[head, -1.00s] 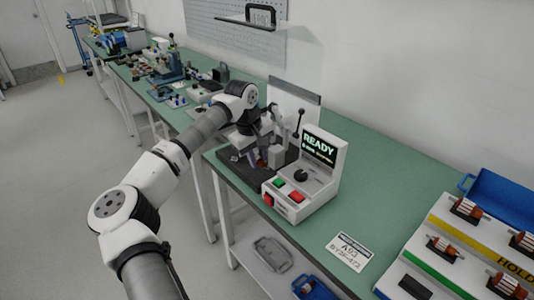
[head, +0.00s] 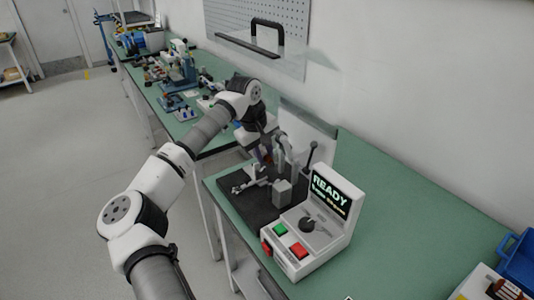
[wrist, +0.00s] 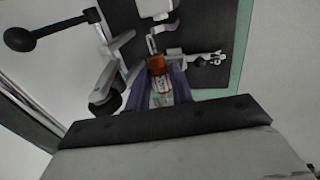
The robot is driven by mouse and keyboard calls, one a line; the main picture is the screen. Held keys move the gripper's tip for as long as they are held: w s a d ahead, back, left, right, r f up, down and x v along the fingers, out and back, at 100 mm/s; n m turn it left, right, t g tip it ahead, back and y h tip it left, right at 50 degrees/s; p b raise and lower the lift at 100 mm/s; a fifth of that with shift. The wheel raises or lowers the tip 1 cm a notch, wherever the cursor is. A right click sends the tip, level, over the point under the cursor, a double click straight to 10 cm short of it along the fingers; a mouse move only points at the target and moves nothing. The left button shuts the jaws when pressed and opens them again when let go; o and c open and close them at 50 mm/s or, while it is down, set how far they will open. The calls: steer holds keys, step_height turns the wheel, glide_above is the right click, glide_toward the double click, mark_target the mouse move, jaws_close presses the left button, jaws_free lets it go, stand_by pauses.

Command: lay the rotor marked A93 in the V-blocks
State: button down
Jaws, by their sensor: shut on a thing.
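My gripper (wrist: 162,84) is shut on a rotor (wrist: 157,64) with an orange-copper winding, held between two purple fingers in the wrist view. A pale label with red on it shows on or beside the rotor, too small to read. In the head view my gripper (head: 266,155) is over the back left part of the test fixture's dark base plate (head: 241,206), and the rotor is mostly hidden. Grey metal blocks (head: 282,192) and a silver clamp (head: 250,183) stand on the plate. I cannot tell which parts are the V-blocks, nor whether the rotor touches them.
A READY console (head: 334,207) with green and red buttons stands in front of the fixture. A black-knobbed lever (head: 308,158) and an upright grey panel (head: 307,122) are close to my gripper. A blue bin (head: 517,262) is at the right edge.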

steer(key=shift+w+d+r, duration=0.15)
steer(key=shift+w+d, duration=0.05)
steer(key=shift+w, duration=0.15)
steer(key=shift+f+b, duration=1.6)
steer(key=shift+f, duration=1.45)
steer(key=shift+r, duration=0.15)
steer(key=shift+f+b, duration=0.85)
steer(key=shift+f, duration=0.15)
steer(key=shift+f+b, duration=0.25)
steer(key=shift+b, duration=0.05)
steer(key=c, duration=1.1)
jaws_free()
steer(key=shift+c, duration=0.2)
